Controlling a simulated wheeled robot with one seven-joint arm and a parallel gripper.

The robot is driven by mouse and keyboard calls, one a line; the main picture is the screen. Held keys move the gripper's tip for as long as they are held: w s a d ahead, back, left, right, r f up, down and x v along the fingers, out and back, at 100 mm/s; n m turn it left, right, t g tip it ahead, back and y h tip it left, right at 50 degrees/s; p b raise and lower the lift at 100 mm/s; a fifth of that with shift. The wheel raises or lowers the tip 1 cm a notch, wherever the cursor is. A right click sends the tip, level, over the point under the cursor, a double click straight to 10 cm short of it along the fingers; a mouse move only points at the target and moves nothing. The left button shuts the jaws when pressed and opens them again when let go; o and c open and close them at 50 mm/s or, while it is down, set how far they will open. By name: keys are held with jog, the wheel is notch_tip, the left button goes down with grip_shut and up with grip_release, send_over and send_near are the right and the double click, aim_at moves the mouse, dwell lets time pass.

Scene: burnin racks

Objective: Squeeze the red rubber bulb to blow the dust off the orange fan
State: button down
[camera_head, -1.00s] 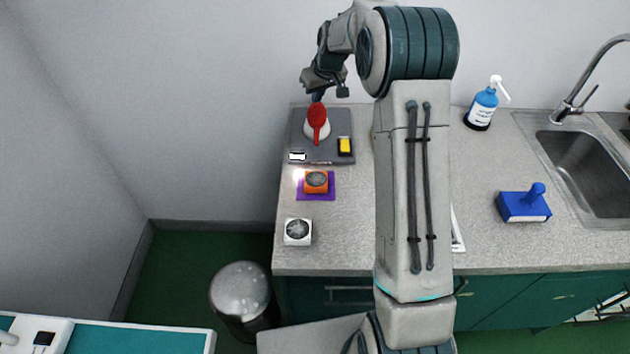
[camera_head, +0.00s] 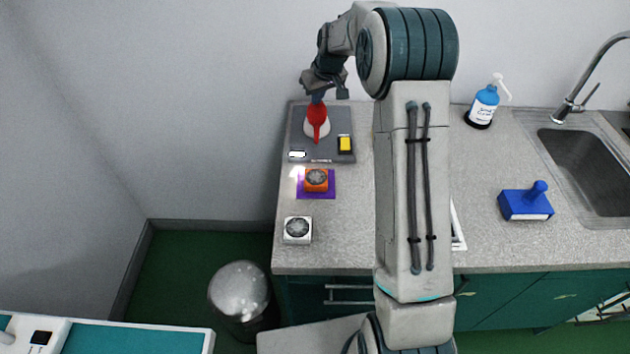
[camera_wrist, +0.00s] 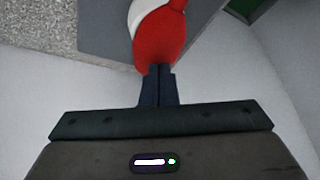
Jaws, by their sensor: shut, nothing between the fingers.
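The red rubber bulb (camera_head: 317,114) rests on a white stand (camera_head: 311,130) on the grey tray at the back left of the counter. The orange fan (camera_head: 316,179) sits on a purple mat (camera_head: 301,193) in front of the tray, with a grey dusty-looking face. My gripper (camera_head: 319,98) is behind the bulb and points down at it. In the wrist view the gripper's fingers (camera_wrist: 158,70) are closed together, with the red bulb (camera_wrist: 157,46) right at or just past their tips. I cannot tell whether they touch it.
The grey tray (camera_head: 298,121) also holds a yellow-and-black item (camera_head: 345,144) and a small white item (camera_head: 297,154). A white fan (camera_head: 298,229) stands nearer the front edge. A blue bottle (camera_head: 483,103), a blue block with a knob (camera_head: 525,203) and the sink (camera_head: 585,165) are right.

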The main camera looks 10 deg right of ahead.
jog(key=shift+f+b, duration=0.8)
jog(key=shift+f, duration=0.45)
jog(key=shift+r+p, duration=1)
jog(key=shift+r, duration=0.75)
jog(key=shift+f, duration=0.15)
jog(key=shift+r+b, duration=0.2)
jog(key=shift+b, duration=0.1)
jog(key=shift+f, duration=0.1)
jog(key=shift+f+b, duration=1.35)
jog(key=shift+f, duration=0.3)
jog(key=shift+r+p, duration=1.05)
jog(key=shift+r, duration=0.65)
jog(key=shift+r, duration=0.1)
